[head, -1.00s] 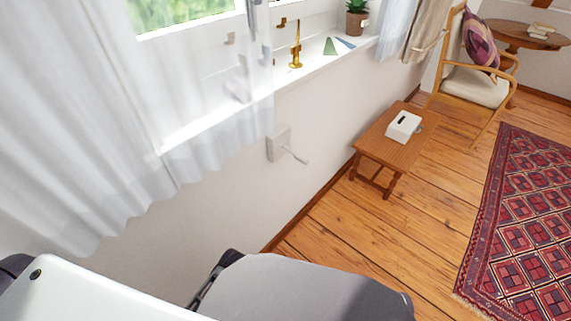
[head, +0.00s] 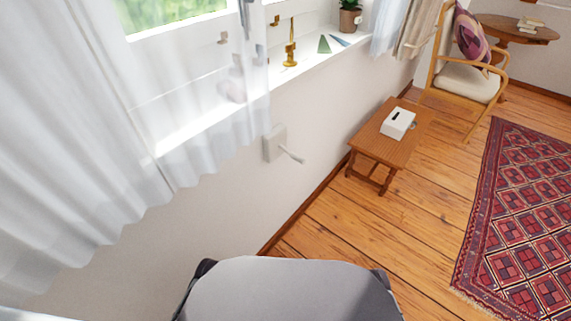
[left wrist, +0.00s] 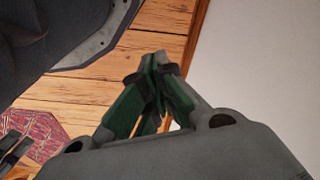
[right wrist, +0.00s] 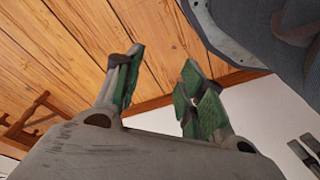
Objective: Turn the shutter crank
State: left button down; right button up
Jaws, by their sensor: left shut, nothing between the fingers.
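The shutter crank is a small white wall box (head: 274,143) with a thin pale handle (head: 292,155) sticking out to the lower right, below the window sill in the head view. No gripper shows near it there. My left gripper (left wrist: 158,62) has its green fingers together and empty in the left wrist view, over wooden floor beside a white wall. My right gripper (right wrist: 162,72) has its green fingers apart with nothing between them in the right wrist view. The crank shows in neither wrist view.
A sheer white curtain (head: 85,150) hangs left of the crank. The sill holds a brass ornament (head: 290,45) and a potted plant (head: 350,17). A small wooden table (head: 376,147) with a white tissue box (head: 397,123) stands right along the wall. A red rug (head: 525,220) lies beyond bare floor.

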pick_arm(q)
jog(key=w+d+r+n+t+h+b, duration=0.1)
jog(key=w+d+r+n+t+h, duration=0.25)
jog(key=w, duration=0.55)
jog(key=w+d+r+n+t+h+b, duration=0.1)
jog(key=w+d+r+n+t+b, duration=0.2)
jog(key=w+r, duration=0.5)
jog(key=w+d+r+n+t+h+b, duration=0.1)
jog(key=w+d+r+n+t+h, duration=0.1)
jog(key=w+r+n+t+h, duration=0.3)
notch_tip(320, 180, up, 6)
jog(key=w+n+t, duration=0.1)
jog(key=w, duration=0.2)
jog(key=shift+d+r+n+t, duration=0.2)
jog(key=shift+n+t, duration=0.15)
pick_arm(e)
notch_tip(320, 180, up, 7)
jog(key=w+a+t, duration=0.1)
jog(key=shift+w+a+f+y, duration=0.2)
jog(key=shift+a+y, duration=0.05)
jog(key=shift+y, duration=0.15)
pick_arm(q)
jog(key=shift+w+d+h, duration=0.1)
jog(key=shift+h, duration=0.15)
